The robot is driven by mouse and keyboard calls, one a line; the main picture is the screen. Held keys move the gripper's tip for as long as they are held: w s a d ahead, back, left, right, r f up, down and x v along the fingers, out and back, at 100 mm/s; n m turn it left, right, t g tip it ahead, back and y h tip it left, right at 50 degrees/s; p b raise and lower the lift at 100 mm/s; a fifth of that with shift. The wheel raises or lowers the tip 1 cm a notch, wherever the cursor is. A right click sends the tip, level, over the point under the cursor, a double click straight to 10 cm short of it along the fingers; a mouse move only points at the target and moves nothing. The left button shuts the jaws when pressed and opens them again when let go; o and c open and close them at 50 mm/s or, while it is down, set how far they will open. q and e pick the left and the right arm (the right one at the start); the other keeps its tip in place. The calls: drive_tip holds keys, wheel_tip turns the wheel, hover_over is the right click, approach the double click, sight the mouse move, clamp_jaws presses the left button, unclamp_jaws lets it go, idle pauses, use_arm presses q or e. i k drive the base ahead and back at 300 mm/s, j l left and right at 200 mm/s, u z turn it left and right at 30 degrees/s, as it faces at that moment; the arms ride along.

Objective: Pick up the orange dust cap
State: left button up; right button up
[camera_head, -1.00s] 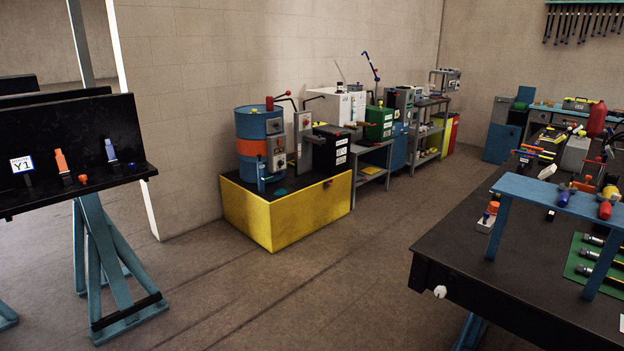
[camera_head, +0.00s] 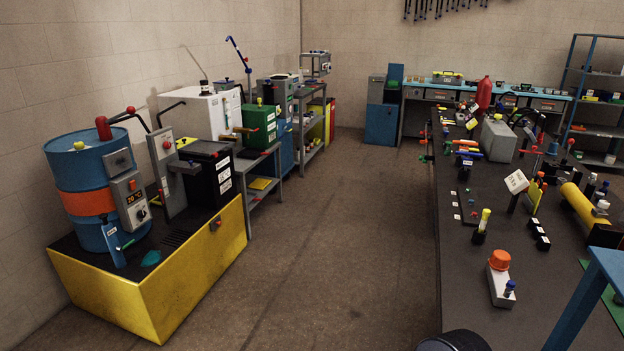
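An orange cap (camera_head: 499,260), which looks like the orange dust cap, sits on top of a pale grey block (camera_head: 502,287) on the near part of the dark workbench (camera_head: 462,308). Neither of my grippers is in view. A dark rounded shape at the bottom edge is too cut off to identify.
A blue raised stand (camera_head: 594,292) stands at the near right of the bench. A yellow-tipped upright piece (camera_head: 483,222) and several small items lie farther back. At left, a blue drum (camera_head: 84,170) stands on a yellow base (camera_head: 160,300). Open floor (camera_head: 335,230) lies between.

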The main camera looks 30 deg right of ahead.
sight(500, 260)
drive_tip(key=i+z, duration=0.4)
drive_tip(key=i, duration=0.25)
drive_tip(key=i+j+z, duration=0.25)
drive_tip(key=i+z, duration=0.15)
drive_tip(key=i, duration=0.25)
drive_tip(key=i+l+z, duration=0.1)
drive_tip(key=i+z, duration=0.6)
drive_tip(key=i, duration=0.15)
drive_tip(key=i+j+z, duration=0.1)
drive_tip(key=i+z, duration=0.5)
drive_tip(key=z, duration=0.15)
drive_tip(key=i+z, duration=0.2)
drive_tip(key=z, duration=0.25)
drive_tip(key=i+j+z, duration=0.1)
drive_tip(key=z, duration=0.3)
drive_tip(key=i+j+z, duration=0.25)
drive_tip(key=z, duration=0.15)
drive_tip(key=i+j+z, duration=0.1)
drive_tip(key=z, duration=0.25)
drive_tip(key=i+j+z, duration=0.3)
drive_tip(key=i+l, duration=0.05)
drive_tip(key=l, duration=0.05)
